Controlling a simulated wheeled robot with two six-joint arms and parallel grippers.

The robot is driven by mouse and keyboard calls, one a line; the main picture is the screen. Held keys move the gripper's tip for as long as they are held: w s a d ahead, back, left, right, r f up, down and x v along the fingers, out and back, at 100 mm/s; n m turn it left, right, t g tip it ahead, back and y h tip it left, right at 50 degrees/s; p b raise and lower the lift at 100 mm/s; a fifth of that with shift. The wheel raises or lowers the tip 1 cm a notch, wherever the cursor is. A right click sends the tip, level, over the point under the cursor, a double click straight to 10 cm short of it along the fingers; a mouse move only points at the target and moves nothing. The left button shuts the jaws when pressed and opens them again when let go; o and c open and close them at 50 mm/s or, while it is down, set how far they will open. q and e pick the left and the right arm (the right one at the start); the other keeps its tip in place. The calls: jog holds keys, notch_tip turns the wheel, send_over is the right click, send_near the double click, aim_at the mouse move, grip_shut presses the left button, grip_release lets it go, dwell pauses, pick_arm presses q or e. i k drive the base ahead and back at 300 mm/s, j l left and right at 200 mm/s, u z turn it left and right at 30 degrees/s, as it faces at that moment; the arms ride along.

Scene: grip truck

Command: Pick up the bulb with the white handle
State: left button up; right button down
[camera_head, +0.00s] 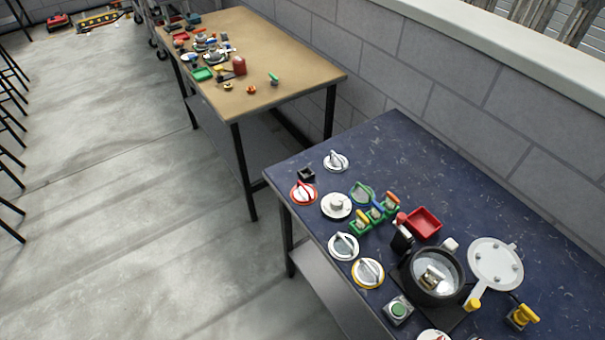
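I cannot clearly make out a bulb with a white handle. A small white knob-like piece (450,244) shows at the back rim of a dark round pot (408,279) on the near blue table, and I cannot tell what it belongs to. A shiny metallic piece (432,277) lies inside the pot. A green rack (358,227) left of the pot holds several small pieces with coloured tops, among them orange, blue and green. Neither of my grippers is in view.
The dark blue table (425,150) also carries several round dials, a red tray (425,222), a white round plate (495,262), a green button box (398,309) and a yellow-handled piece (522,317). Its back part is clear. A cluttered brown table (285,50) stands beyond; a block wall runs along the right.

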aim_at(434, 274)
jog(key=k+l+z, duration=0.1)
jog(key=z, duration=0.3)
jog(key=l+z, duration=0.45)
jog(key=j+z, duration=0.15)
jog(key=j, duration=0.45)
